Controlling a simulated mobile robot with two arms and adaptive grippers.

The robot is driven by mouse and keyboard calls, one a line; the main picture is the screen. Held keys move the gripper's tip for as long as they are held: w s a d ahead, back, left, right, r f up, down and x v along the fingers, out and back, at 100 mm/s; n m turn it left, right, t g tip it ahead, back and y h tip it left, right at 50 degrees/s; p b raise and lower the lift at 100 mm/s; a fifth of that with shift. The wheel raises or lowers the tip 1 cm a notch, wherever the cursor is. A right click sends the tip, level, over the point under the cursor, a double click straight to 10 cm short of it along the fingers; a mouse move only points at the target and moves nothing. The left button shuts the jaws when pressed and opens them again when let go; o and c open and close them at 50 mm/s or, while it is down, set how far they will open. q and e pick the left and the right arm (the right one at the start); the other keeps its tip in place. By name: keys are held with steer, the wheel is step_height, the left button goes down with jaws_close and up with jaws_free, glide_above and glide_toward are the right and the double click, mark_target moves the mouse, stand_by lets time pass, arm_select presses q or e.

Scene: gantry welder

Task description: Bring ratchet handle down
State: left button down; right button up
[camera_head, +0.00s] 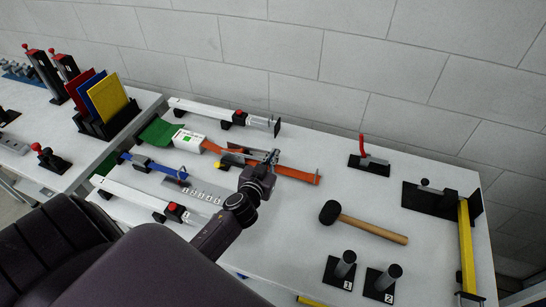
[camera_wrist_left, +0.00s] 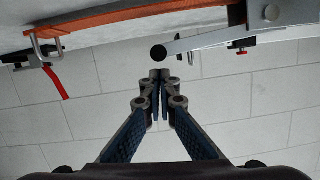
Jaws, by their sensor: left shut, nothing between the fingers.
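An orange strap (camera_head: 297,175) runs along the white table, from a white box (camera_head: 188,141) at the left to a free end at the right. A dark and grey metal ratchet (camera_head: 234,158) sits on the strap, partly hidden by my left gripper (camera_head: 271,157); how far its handle is raised is hard to tell. The gripper is shut and empty, above the strap just right of the ratchet. In the left wrist view the fingertips (camera_wrist_left: 160,75) meet, the strap (camera_wrist_left: 130,17) is at the top, and grey metal parts (camera_wrist_left: 270,13) show at top right. My right gripper is out of view.
A white bar clamp (camera_head: 225,113) lies behind the strap. A red-handled toggle clamp (camera_head: 370,163) stands right; a mallet (camera_head: 362,222) lies in front of it. Black posts (camera_head: 345,266) stand near the front. A yellow bar (camera_head: 466,250) is at the right edge. A wall is behind.

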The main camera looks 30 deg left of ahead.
arm_select(q)
steer(key=shift+f, duration=0.4)
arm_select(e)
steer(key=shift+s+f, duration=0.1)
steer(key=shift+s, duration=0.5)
arm_select(q)
steer(key=shift+d+f+m+b, duration=0.15)
steer(key=shift+f+m+b, duration=0.15)
steer(key=shift+f+b, duration=0.5)
steer(key=shift+w+d+b, duration=0.1)
steer(key=shift+d+b, duration=0.05)
steer(key=shift+b, duration=0.35)
steer(key=shift+m, duration=0.3)
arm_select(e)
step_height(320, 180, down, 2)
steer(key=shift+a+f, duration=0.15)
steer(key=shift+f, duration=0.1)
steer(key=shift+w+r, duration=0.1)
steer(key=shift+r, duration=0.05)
